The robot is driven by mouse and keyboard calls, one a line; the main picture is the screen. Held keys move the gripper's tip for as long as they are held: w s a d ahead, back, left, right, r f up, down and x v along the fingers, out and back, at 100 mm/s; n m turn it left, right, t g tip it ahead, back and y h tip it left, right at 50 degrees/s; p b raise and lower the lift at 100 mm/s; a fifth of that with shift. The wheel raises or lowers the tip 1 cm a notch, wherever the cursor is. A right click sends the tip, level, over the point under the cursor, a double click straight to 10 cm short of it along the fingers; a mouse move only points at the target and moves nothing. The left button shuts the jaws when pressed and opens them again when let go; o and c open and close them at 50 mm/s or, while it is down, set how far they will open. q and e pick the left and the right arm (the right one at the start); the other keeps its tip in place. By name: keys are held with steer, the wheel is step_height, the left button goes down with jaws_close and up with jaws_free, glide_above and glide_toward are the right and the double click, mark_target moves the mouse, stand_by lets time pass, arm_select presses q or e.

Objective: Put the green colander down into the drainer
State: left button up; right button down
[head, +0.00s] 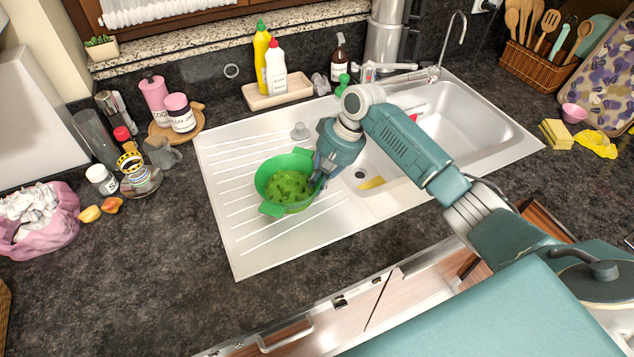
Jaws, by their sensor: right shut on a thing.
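The green colander (267,178) holds green leafy contents and is over the ribbed drainer (235,232) on the left part of the metal sink unit. I cannot tell whether its base touches the drainer. My right gripper (321,176) is shut on the colander's right side, at its rim or handle. The fingertips are partly hidden by the colander and the gripper body. The colander's other handle (271,209) points toward the front. My left gripper is not in view.
The sink basin (470,125) is to the right, with a tap (432,73) behind. A tray (292,97) with bottles stands behind the drainer. Jars, a jug and a pink bag (45,228) are at left. The front-left counter is clear.

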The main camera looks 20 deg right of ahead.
steer(key=c, duration=1.9)
jaws_free()
steer(key=b+v, duration=0.3)
steer(key=v, duration=0.9)
steer(key=shift+r, duration=0.1)
